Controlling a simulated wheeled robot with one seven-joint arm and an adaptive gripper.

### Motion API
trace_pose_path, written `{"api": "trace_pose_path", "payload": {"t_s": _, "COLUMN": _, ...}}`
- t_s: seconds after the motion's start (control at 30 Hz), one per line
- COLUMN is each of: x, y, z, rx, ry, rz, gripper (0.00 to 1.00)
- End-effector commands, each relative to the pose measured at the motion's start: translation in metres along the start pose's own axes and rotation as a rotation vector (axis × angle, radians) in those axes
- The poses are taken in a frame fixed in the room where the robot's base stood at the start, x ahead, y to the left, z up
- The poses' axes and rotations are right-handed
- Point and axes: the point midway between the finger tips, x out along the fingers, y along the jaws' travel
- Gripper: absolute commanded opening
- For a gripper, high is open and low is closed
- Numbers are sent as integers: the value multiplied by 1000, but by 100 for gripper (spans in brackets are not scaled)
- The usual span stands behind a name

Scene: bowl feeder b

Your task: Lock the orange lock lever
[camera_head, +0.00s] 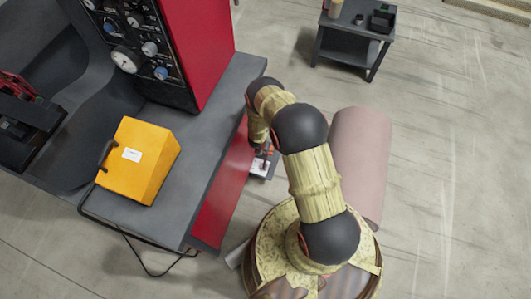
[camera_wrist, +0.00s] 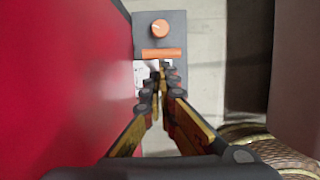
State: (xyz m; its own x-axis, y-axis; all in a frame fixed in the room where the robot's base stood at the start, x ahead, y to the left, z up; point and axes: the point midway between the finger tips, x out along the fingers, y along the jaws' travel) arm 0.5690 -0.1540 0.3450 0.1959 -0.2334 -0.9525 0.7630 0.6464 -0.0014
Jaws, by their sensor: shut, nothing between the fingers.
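A flat orange bar (camera_wrist: 161,54), apparently the lock lever, lies crosswise on a small grey panel (camera_wrist: 177,20) in the wrist view. A round orange knob (camera_wrist: 159,28) sits on the same panel, beyond the bar. My gripper (camera_wrist: 159,72) is shut and empty, with its fingertips just below the bar in the picture. I cannot tell whether they touch it. The fingers hide part of a white patch (camera_wrist: 141,73) on the panel. In the head view my gripper (camera_head: 264,152) is over the small panel (camera_head: 260,168) beside the red side of the bench.
A red wall (camera_wrist: 70,80) stands close on the left in the wrist view. The head view shows a grey bench (camera_head: 215,130) with a yellow box (camera_head: 145,160), a pink cylinder (camera_head: 360,160) right of my arm, and a small dark table (camera_head: 350,42) at the back.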

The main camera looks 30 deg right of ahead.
Motion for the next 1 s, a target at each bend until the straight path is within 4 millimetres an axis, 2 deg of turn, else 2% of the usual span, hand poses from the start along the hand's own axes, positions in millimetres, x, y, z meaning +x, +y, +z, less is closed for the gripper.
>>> {"api": "trace_pose_path", "payload": {"t_s": 0.03, "x": -14, "y": -1, "z": 4, "rx": 1, "ry": 1, "rz": -1, "gripper": 0}}
{"api": "trace_pose_path", "payload": {"t_s": 0.1, "x": -25, "y": -1, "z": 8, "rx": 1, "ry": 1, "rz": -1, "gripper": 0}}
{"api": "trace_pose_path", "payload": {"t_s": 0.33, "x": -50, "y": -1, "z": 16, "rx": 0, "ry": 2, "rz": -2, "gripper": 0}}
{"api": "trace_pose_path", "payload": {"t_s": 1.0, "x": -54, "y": -1, "z": 18, "rx": 0, "ry": 2, "rz": -2, "gripper": 0}}
